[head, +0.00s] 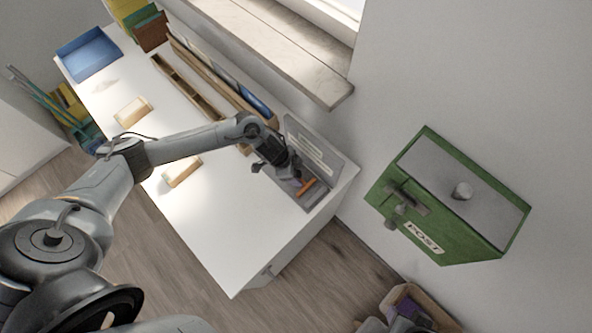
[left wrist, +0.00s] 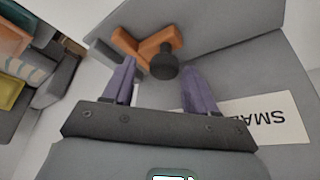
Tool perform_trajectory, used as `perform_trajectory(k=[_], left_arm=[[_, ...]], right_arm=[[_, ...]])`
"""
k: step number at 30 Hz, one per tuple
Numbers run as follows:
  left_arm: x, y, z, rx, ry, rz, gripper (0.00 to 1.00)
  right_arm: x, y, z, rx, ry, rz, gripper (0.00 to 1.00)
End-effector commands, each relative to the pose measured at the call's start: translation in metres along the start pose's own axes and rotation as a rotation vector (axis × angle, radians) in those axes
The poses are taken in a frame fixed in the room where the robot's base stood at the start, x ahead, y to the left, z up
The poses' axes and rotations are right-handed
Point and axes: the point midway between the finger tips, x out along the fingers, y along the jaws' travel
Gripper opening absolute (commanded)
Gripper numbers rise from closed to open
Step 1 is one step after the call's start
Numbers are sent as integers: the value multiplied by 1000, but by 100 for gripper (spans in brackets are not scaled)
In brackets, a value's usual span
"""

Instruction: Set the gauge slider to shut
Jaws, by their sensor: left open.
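A grey gauge (head: 318,194) with an upright back panel stands at the right end of the white desk, with an orange piece (head: 307,187) on it. In the left wrist view the orange piece (left wrist: 160,40) is angular, and a black round knob (left wrist: 163,66) stands beside or on it. My left gripper (head: 286,172) reaches over the gauge. In the left wrist view its purple fingers (left wrist: 160,85) are open and empty, apart on either side of the line to the knob, which shows just beyond the tips. Contact cannot be told. My right gripper is not in view.
The white desk (head: 215,235) carries wooden blocks (head: 133,111), a blue tray (head: 89,53) and a rack along the wall. A green post box (head: 450,205) hangs at right. A window sill (head: 285,45) juts above.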

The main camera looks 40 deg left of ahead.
Motion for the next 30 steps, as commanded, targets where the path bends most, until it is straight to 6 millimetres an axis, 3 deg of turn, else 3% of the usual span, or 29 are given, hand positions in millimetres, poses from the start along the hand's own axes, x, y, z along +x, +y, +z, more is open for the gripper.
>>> perform_trajectory(k=[8, 21, 30], left_arm=[[-12, -1, 1, -1, -1, -1, 57], [-83, -1, 0, 2, 0, -2, 57], [-107, 0, 0, 1, 0, 0, 57]], right_arm=[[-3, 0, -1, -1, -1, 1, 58], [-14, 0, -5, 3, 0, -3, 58], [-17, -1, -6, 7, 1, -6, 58]])
